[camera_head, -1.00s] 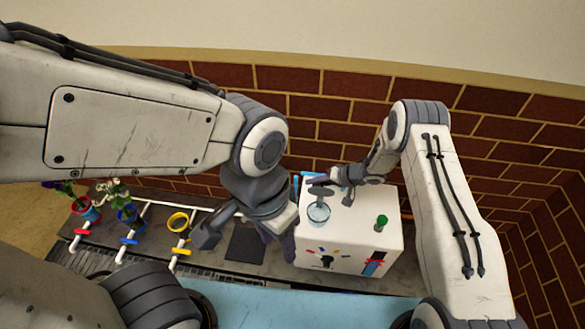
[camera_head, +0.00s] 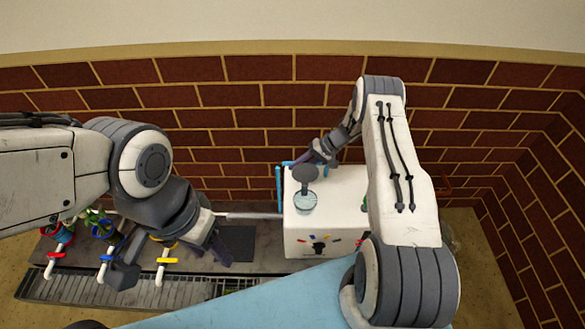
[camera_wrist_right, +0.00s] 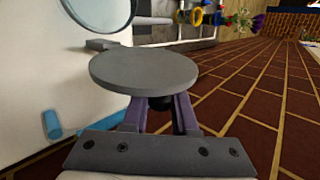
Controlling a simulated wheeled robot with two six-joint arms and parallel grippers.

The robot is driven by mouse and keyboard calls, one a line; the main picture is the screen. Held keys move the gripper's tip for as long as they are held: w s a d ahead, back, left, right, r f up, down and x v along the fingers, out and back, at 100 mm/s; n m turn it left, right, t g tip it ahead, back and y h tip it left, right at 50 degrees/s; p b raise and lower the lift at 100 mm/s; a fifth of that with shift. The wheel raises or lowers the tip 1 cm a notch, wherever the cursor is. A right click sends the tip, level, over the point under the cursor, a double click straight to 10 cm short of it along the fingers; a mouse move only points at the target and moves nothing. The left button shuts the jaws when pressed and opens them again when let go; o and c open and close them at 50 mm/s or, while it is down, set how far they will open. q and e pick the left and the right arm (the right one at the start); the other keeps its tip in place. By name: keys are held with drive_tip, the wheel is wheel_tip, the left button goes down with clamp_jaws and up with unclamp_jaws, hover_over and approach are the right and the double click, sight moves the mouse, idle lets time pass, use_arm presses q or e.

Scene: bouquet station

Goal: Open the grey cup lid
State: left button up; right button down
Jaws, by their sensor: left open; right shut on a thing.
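The grey cup lid (camera_head: 305,174) is a flat round disc. It stands raised behind the pale, glassy cup (camera_head: 305,203), whose round opening is uncovered. In the right wrist view the lid (camera_wrist_right: 145,70) lies across my purple fingers, with a small grey block (camera_wrist_right: 102,44) between it and the cup rim (camera_wrist_right: 132,12). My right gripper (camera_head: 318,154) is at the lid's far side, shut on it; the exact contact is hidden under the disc. My left gripper (camera_head: 168,266) is open and empty, well left of the white box, above the valve pipes.
The cup sits in the top of a white box (camera_head: 330,240) with coloured marks on its front. A blue upright (camera_head: 279,190) stands at its left edge. Flower pots (camera_head: 104,228) and a yellow valve (camera_head: 168,262) are at left. A brick wall (camera_head: 230,105) is close behind.

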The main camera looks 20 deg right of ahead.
drive_tip(key=c, duration=0.7)
unclamp_jaws()
drive_tip(key=shift+d, duration=0.1)
drive_tip(key=p+v, duration=0.1)
drive_tip(key=v, duration=0.9)
drive_tip(key=shift+s+d+r, duration=0.1)
